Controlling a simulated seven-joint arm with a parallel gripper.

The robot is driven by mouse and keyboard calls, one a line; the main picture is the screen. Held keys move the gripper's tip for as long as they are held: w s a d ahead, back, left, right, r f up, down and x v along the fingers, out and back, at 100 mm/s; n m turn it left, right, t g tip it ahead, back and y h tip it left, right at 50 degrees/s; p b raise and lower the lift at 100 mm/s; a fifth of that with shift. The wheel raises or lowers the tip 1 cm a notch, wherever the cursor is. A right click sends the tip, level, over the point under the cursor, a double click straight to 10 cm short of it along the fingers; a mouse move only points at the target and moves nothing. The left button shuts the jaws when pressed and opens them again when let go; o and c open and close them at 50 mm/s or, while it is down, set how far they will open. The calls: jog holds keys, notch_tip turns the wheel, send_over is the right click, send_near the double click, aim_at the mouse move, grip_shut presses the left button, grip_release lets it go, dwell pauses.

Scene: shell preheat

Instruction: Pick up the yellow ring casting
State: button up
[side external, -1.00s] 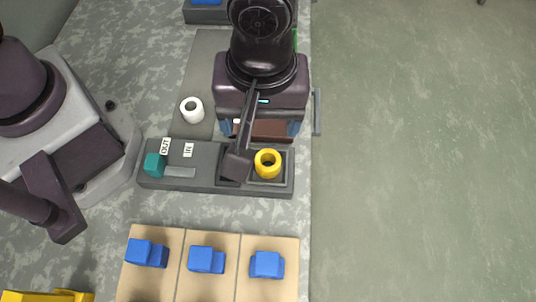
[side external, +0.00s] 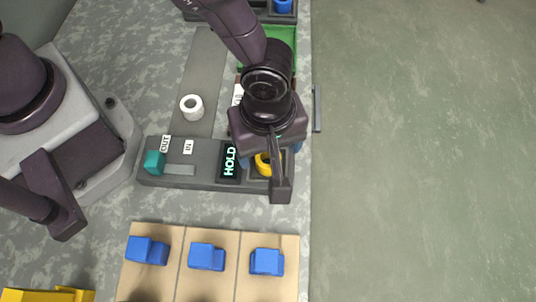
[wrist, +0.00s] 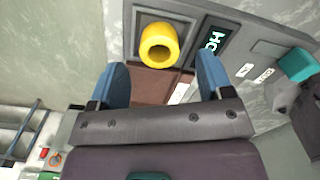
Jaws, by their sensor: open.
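The yellow ring casting (side external: 262,165) sits in the square recess at the right end of the grey station in the side view, partly hidden by my wrist and a dark bar. In the wrist view the ring (wrist: 159,45) shows whole with its round hole, lying ahead of my fingers. My gripper (wrist: 162,66) is open and empty, with one blue finger to each side of the ring's line in that view. In the side view my gripper is over the station's right end, its fingers mostly hidden. No contact with the ring is visible.
The grey station (side external: 205,178) carries a lit HOLD display (side external: 229,161), IN and OUT labels and a teal block (side external: 154,163). A white ring (side external: 191,108) stands behind it. Blue blocks (side external: 207,257) rest on tan boards in front. A second machine stands at left.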

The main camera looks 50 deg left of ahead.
aim_at(268, 155)
notch_tip(268, 155, down, 4)
jog(key=shift+r, duration=0.15)
jog(key=shift+w, duration=0.1)
jog(key=c, duration=1)
jog(key=shift+c, duration=0.2)
jog(key=shift+r, duration=0.15)
